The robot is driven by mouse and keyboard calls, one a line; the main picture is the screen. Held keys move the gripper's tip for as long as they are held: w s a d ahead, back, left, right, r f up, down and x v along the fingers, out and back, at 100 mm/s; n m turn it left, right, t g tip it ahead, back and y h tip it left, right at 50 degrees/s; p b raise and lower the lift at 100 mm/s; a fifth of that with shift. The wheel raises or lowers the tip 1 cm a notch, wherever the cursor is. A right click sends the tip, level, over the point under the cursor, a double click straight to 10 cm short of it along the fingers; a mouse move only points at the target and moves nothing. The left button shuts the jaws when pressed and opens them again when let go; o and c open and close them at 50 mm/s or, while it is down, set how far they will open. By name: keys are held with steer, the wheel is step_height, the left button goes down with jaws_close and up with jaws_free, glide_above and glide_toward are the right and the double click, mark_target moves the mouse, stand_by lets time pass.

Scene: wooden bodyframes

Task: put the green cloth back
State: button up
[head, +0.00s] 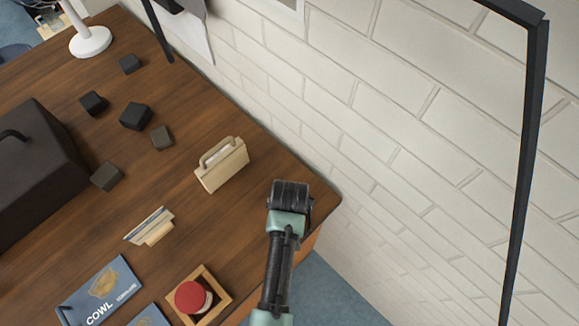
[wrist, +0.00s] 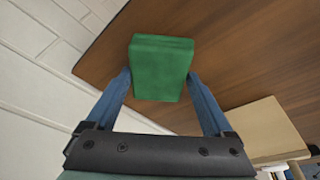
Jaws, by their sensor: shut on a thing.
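The green cloth (wrist: 162,68) looks like a thick, folded block in the wrist view. It sits between the two blue fingers of my gripper (wrist: 158,76), which is shut on it. The wooden table top shows behind the cloth, and I cannot tell whether the cloth touches it. In the head view my gripper (head: 290,192) is over the table's right corner, near the wall. The cloth is hidden there by my wrist and gripper.
A cream holder with a handle (head: 222,165) stands left of my gripper. Several dark cubes (head: 136,116), a black case (head: 38,165), a card stand (head: 150,228), a blue booklet (head: 100,292) and a red round object (head: 190,297) are on the table (head: 195,215). A white brick wall (head: 400,130) borders it.

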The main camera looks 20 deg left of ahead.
steer(key=shift+f, duration=0.2)
steer(key=o, duration=0.9)
steer(key=v, duration=1.2)
steer(key=shift+w+r, duration=0.1)
steer(key=shift+r, duration=0.1)
